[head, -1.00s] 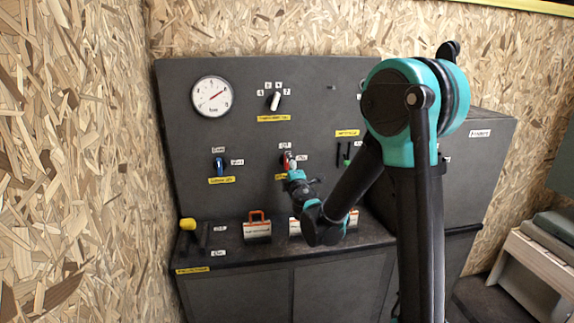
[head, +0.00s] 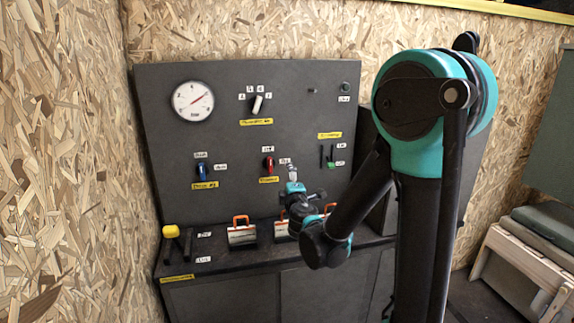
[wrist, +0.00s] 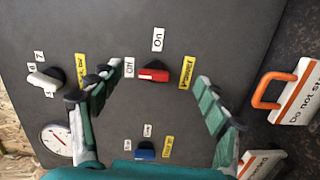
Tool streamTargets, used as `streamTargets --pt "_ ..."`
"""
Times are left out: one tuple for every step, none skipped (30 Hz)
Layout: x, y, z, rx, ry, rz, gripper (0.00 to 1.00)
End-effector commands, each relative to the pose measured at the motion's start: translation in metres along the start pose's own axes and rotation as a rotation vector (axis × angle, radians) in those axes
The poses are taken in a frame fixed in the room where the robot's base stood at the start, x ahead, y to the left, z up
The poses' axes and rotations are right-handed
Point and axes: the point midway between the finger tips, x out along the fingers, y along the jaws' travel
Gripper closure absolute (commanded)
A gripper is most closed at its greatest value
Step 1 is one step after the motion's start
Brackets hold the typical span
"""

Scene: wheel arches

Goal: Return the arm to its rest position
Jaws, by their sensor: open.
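My gripper (head: 293,183) is in front of the dark panel (head: 225,137), a little to the right of the red switch (head: 268,163) in the head view. In the wrist view, the two green-padded fingers of my gripper (wrist: 160,92) are spread wide with nothing between their tips. The red switch also shows in the wrist view (wrist: 153,74), beyond the fingers and apart from them. The fingertips are small in the head view.
A blue switch (head: 202,172), a white selector knob (head: 257,104), a round gauge (head: 193,101) and a small green-tipped lever (head: 331,164) are on the panel. A yellow-topped lever (head: 170,231) and orange-handled signs (head: 241,233) stand on the ledge below. A bench (head: 515,262) is at the right.

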Motion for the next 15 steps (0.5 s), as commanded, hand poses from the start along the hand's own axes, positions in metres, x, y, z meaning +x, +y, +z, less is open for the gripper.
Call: streamTargets --pt "-0.006 0.000 0.027 0.059 -0.063 -0.018 0.24" --pt "-0.011 -0.001 0.044 0.103 -0.107 -0.033 0.24" --pt "-0.019 -0.004 0.070 0.170 -0.173 -0.055 0.24" --pt "-0.027 -0.008 0.089 0.224 -0.225 -0.075 0.24" --pt "-0.036 -0.012 0.108 0.279 -0.278 -0.096 0.24" --pt "-0.050 -0.020 0.131 0.353 -0.348 -0.125 0.24" --pt "-0.061 -0.027 0.148 0.409 -0.401 -0.148 0.24" --pt "-0.072 -0.035 0.163 0.467 -0.453 -0.173 0.24" --pt "-0.090 -0.047 0.181 0.544 -0.523 -0.208 0.24" --pt "-0.104 -0.056 0.193 0.603 -0.573 -0.235 0.24" --pt "-0.119 -0.066 0.204 0.661 -0.623 -0.264 0.24" --pt "-0.139 -0.081 0.215 0.740 -0.687 -0.304 0.24" --pt "-0.154 -0.091 0.220 0.799 -0.732 -0.335 0.24" --pt "-0.170 -0.102 0.225 0.858 -0.776 -0.368 0.24" --pt "-0.191 -0.116 0.228 0.935 -0.831 -0.412 0.24"
